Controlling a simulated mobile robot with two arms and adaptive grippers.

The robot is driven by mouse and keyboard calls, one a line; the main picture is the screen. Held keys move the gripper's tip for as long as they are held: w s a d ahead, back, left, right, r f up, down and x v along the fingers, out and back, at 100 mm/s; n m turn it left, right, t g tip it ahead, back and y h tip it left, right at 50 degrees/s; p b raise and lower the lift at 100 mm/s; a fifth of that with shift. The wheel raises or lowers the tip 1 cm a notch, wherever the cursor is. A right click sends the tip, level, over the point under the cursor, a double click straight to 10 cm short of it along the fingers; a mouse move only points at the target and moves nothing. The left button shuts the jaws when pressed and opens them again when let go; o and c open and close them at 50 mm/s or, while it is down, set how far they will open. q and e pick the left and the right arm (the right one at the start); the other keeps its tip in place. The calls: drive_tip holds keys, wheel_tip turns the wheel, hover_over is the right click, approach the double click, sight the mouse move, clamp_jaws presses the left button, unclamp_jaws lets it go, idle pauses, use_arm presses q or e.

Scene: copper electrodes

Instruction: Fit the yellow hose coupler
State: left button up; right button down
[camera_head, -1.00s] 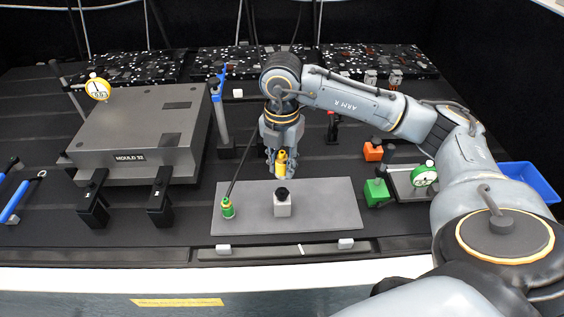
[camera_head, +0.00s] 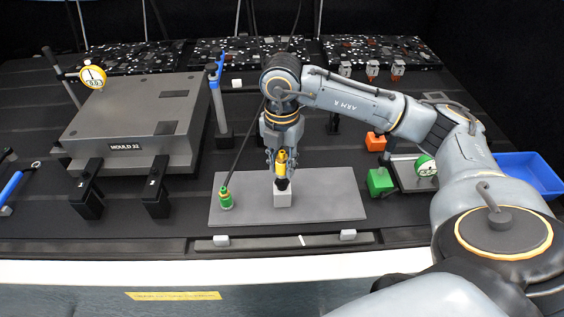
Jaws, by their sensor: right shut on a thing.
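My right gripper (camera_head: 281,159) points down and is shut on the yellow hose coupler (camera_head: 281,161). The coupler hangs upright directly over a small grey block (camera_head: 283,198) with a dark fitting (camera_head: 282,183) on its top. The coupler's lower end is at or very near the top of that fitting; I cannot tell whether they touch. The block stands on a grey plate (camera_head: 330,200). A green coupler (camera_head: 225,200) with a dark hose stands on the same plate, to the left. My left gripper is not in view.
A grey mould block labelled MOULD 32 (camera_head: 135,115) with black clamps (camera_head: 155,187) and a yellow dial gauge (camera_head: 92,76) fills the left. A green block (camera_head: 379,181), an orange block (camera_head: 375,142) and a blue bin (camera_head: 530,172) are at the right.

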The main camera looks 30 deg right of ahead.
drive_tip(key=shift+f+b, duration=1.2)
drive_tip(key=shift+f, duration=0.2)
drive_tip(key=c, duration=1)
unclamp_jaws()
drive_tip(key=shift+r, duration=0.1)
wheel_tip(320, 180, up, 12)
